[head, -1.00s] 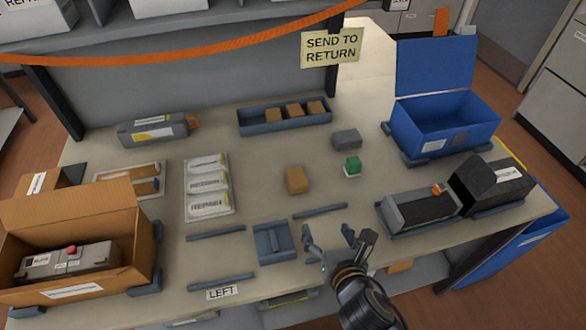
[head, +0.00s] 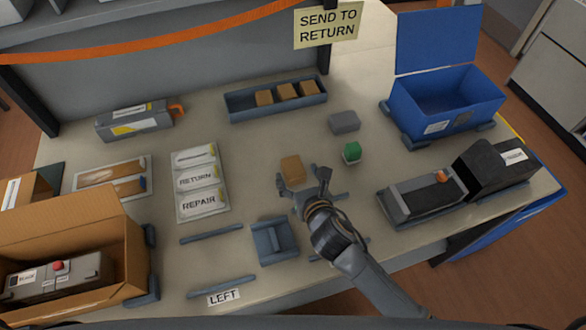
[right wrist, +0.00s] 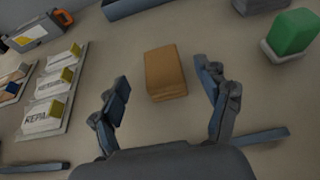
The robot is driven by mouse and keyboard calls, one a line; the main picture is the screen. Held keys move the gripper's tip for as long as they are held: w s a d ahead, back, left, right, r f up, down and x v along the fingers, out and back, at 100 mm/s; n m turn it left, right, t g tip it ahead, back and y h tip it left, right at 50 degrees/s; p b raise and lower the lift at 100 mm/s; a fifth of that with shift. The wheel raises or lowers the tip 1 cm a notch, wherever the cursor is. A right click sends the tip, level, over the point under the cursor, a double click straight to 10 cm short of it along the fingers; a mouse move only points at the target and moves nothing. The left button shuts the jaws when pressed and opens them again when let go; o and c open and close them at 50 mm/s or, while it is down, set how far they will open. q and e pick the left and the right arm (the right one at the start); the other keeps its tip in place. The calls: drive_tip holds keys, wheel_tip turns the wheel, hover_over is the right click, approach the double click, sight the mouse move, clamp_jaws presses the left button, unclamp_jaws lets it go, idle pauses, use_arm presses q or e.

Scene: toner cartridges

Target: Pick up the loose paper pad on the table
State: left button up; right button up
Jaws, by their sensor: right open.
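The loose paper pad, a small tan-orange block (head: 292,168), lies on the bare middle of the table (head: 255,200). In the right wrist view the pad (right wrist: 165,72) sits ahead of and between the fingers, with a gap on each side. My right gripper (head: 304,180) is open and empty, just on the near side of the pad. Its two spread fingers also show in the right wrist view (right wrist: 161,84). No contact with the pad shows. My left gripper is not in view.
A green block (head: 352,151) and a grey block (head: 344,121) stand right of the pad. A tray (head: 276,98) holding similar tan blocks is behind. The label cards (head: 201,184) lie left. A blue box (head: 445,98) and a black device (head: 497,161) stand right.

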sight(294, 170)
drive_tip(key=x, duration=0.4)
drive_tip(key=shift+d+f, duration=0.1)
drive_tip(key=shift+f, duration=0.2)
drive_tip(key=shift+w+f, duration=0.15)
drive_tip(key=shift+w, duration=0.1)
drive_tip(key=shift+w+a+f, duration=0.1)
drive_tip(key=shift+w+a, duration=0.05)
drive_tip(key=shift+a, duration=0.05)
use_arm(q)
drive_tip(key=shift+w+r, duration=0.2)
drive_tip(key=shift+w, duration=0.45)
use_arm(e)
drive_tip(key=c, duration=0.8)
